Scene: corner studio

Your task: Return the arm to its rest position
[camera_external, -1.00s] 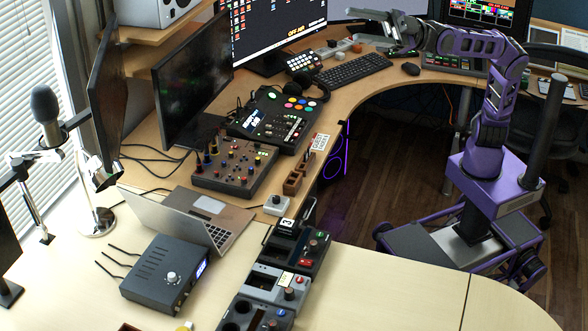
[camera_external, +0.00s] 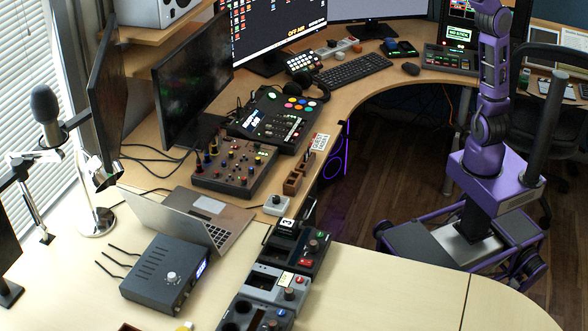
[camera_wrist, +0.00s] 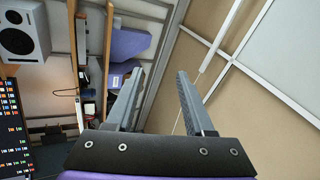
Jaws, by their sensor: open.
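My gripper (camera_wrist: 158,98) shows in the wrist view with its two grey fingers apart and nothing between them. In the external view my purple arm (camera_external: 492,75) rises nearly upright from its base and runs out of the top of the picture. The gripper itself is out of that view. The wrist view faces the upper wall and ceiling, with panels and light strips beyond the fingers.
The curved desk (camera_external: 390,285) carries a laptop (camera_external: 208,205), a mixer (camera_external: 235,165), a keyboard (camera_external: 352,69) and several control boxes. A black chair (camera_external: 550,120) stands close behind the arm. The wrist view shows a speaker (camera_wrist: 24,32) and a shelf upright (camera_wrist: 74,60).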

